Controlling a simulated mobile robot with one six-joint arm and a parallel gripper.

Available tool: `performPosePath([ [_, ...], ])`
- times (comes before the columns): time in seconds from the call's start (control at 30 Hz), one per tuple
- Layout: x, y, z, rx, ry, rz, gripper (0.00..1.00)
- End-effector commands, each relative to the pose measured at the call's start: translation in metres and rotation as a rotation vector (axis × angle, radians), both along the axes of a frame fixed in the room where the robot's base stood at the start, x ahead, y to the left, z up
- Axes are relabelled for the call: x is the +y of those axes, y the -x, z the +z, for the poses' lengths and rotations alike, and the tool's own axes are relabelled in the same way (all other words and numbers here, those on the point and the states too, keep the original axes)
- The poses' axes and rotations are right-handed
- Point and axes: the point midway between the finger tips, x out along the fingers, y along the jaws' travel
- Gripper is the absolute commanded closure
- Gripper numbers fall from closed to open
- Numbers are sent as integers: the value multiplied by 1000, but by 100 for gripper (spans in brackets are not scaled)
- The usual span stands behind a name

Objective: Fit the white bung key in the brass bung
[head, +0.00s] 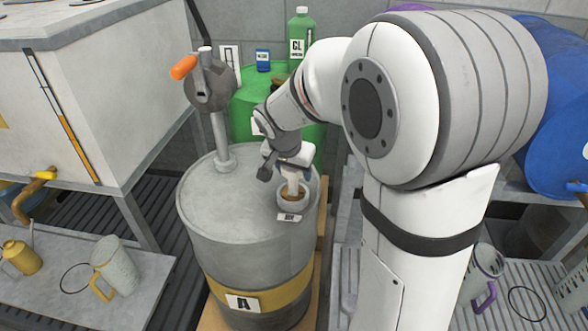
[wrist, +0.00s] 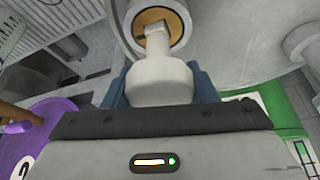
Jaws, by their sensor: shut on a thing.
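The brass bung (head: 286,194) sits in a pale ring near the right edge of the top of the grey drum marked A (head: 240,235). My gripper (head: 290,160) is above it, shut on the white bung key (head: 294,184). In the wrist view the key (wrist: 158,75) stands between the blue fingers of my gripper (wrist: 160,88). Its narrow end overlaps the brass bung (wrist: 153,17) inside the ring. I cannot tell whether the end is inside the bung or just above it. The gripper body hides the key's upper part in the head view.
A hand pump with an orange handle (head: 183,67) stands on the drum top, left of the bung. A green drum (head: 255,95) is behind. A grey tank (head: 85,85) is at the left. Jugs (head: 112,262) stand on the low benches. The drum top's front left is clear.

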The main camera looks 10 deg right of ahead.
Motion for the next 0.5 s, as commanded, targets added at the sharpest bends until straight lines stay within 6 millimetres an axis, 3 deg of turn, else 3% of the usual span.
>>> performPosePath([
  [0.27,0,0,-7,-1,1,0,72],
  [0.3,0,0,-6,-1,1,0,44],
  [0.5,0,0,-6,0,0,0,28],
])
